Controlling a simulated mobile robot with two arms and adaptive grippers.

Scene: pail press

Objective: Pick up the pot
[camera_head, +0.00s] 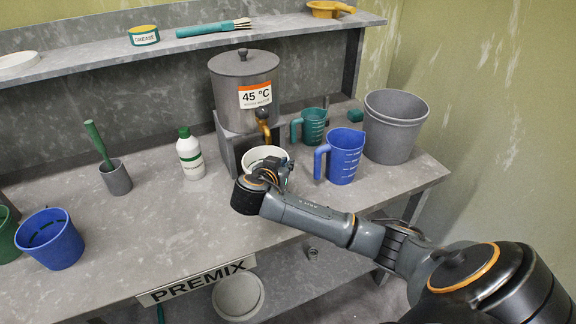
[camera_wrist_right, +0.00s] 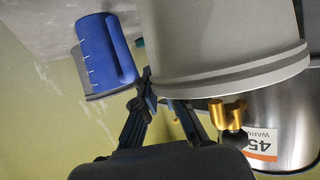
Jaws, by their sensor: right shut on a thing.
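A cream-white pot (camera_head: 265,153) stands in front of the metal tank, below its brass tap, partly hidden by my right gripper. In the right wrist view the pot (camera_wrist_right: 222,45) is large and pale, with a ridged rim. My right gripper (camera_head: 275,174) is at the pot's front side. In the right wrist view the fingers (camera_wrist_right: 168,98) meet the pot at its rim side, shut on it. The exact contact is partly hidden. I cannot tell whether the pot is clear of the surface. My left gripper is not in view.
The tank (camera_head: 243,95) with its tap (camera_head: 263,118) stands close behind the pot. A blue jug (camera_head: 344,158), a green jug (camera_head: 313,126) and a grey bucket (camera_head: 393,127) stand to the right. A white bottle (camera_head: 190,155) stands left. The bench front between is clear.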

